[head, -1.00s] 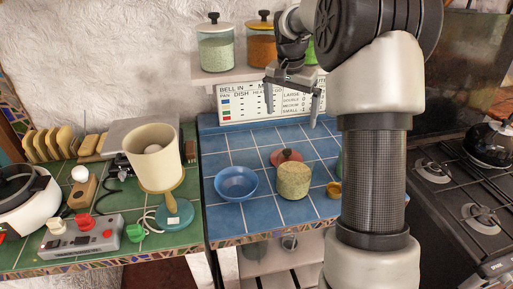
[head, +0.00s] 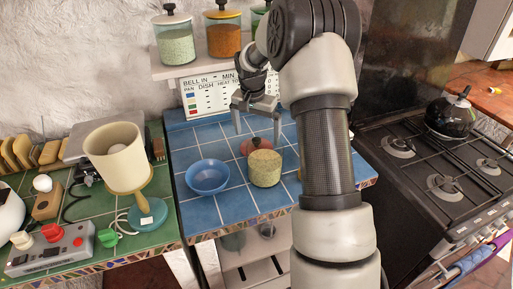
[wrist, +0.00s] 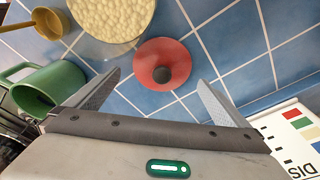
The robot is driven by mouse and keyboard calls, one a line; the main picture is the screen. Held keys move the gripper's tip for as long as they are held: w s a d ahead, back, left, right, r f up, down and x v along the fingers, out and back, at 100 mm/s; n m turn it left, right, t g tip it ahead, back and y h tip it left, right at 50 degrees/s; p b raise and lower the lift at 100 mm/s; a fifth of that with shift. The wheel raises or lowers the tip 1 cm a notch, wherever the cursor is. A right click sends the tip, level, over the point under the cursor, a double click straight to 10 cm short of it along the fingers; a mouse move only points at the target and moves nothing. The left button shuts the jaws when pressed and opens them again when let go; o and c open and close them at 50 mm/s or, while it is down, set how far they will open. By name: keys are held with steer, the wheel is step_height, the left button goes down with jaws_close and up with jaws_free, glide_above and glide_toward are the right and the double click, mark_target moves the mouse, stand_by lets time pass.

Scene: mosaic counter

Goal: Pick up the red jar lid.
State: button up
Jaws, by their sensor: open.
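The red jar lid (wrist: 148,58) lies on the blue tiles, its dark round knob facing up. In the head view the red jar lid (head: 247,146) is partly hidden behind a speckled cream-green cylinder (head: 265,170). My gripper (head: 255,130) is open and empty, above the lid. In the wrist view my gripper (wrist: 155,88) has its fingers spread wide, with the lid just beyond the tips and roughly centred between them. The cylinder (wrist: 112,15) sits close beside the lid there.
A blue bowl (head: 208,177) stands left of the lid. A green mug (wrist: 50,88) and a small yellow cup (wrist: 48,22) are near the cylinder. A printed sign board (head: 210,95) stands behind. A stove (head: 430,165) is at right.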

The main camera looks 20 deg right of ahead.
steer(key=f, duration=0.4)
steer(key=shift+w+f, duration=0.15)
steer(key=shift+w, duration=0.15)
steer(key=c, duration=0.9)
